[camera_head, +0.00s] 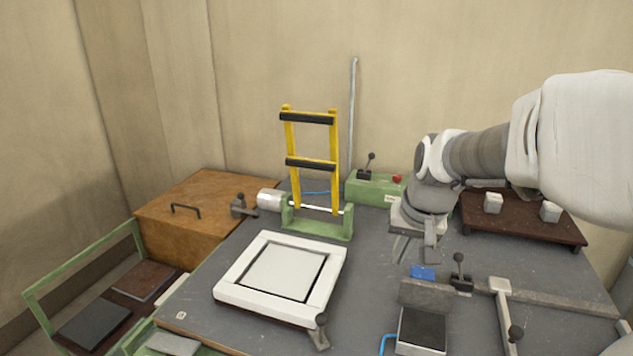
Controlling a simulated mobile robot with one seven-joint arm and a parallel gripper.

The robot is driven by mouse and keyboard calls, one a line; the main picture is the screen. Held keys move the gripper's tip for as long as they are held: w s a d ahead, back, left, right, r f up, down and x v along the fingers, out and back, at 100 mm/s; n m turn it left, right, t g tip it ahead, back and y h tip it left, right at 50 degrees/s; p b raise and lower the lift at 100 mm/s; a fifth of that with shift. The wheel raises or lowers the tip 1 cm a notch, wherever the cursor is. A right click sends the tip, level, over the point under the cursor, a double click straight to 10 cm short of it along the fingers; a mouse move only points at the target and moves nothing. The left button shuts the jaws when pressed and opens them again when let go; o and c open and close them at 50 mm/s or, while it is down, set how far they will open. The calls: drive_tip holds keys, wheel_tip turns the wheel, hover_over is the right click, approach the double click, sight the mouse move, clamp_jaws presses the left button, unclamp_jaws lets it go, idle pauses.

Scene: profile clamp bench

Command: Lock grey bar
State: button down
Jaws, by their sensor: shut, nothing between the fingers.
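A thin grey bar (352,115) stands upright at the back of the bench, close to the wall. Its lower end meets a green clamp block (372,190), but how it is seated there is hidden. The block carries a black-knobbed lever (367,166) and a red knob (397,179). My gripper (403,248) points down over the bench, in front and to the right of the block, apart from the lever and bar. It looks shut and empty. The fingertips are small and partly hidden by the hand.
A yellow frame in a green stand (318,228) is left of the block. A white square frame (237,292) lies in front. Other black-knobbed levers (460,270) and grey rails (555,299) are at the right front. A brown raised board (525,226) bears white blocks.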

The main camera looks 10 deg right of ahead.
drive_tip(key=w+d+f+h+p, duration=0.1)
drive_tip(key=w+d+f+h, duration=0.1)
drive_tip(key=w+d+f, duration=0.2)
drive_tip(key=w+d+f+g+h+p, duration=0.1)
drive_tip(key=w+d+f, duration=0.3)
drive_tip(key=w, duration=0.5)
drive_tip(key=w+d+f+m+h+p, duration=0.1)
drive_tip(key=w+d+f+h, duration=0.3)
drive_tip(key=w+d, duration=0.2)
drive_tip(key=shift+w+d, duration=0.2)
drive_tip(key=shift+w, duration=0.4)
drive_tip(key=shift+d, duration=0.1)
drive_tip(key=p, duration=0.2)
approach(459, 267)
drive_tip(key=w+a+f, duration=0.1)
drive_tip(key=w+f, duration=0.1)
drive_tip(key=w, duration=0.1)
drive_tip(key=w+a+f, duration=0.1)
drive_tip(key=shift+w+a+f, duration=0.1)
drive_tip(key=shift+w+a, duration=0.25)
drive_tip(key=shift+s+d+p, duration=0.25)
drive_tip(key=shift+d, duration=0.65)
drive_tip(key=shift+s+d+p, duration=0.25)
drive_tip(key=shift+s+d, duration=0.05)
drive_tip(key=shift+d, duration=0.55)
drive_tip(key=shift+d, duration=0.1)
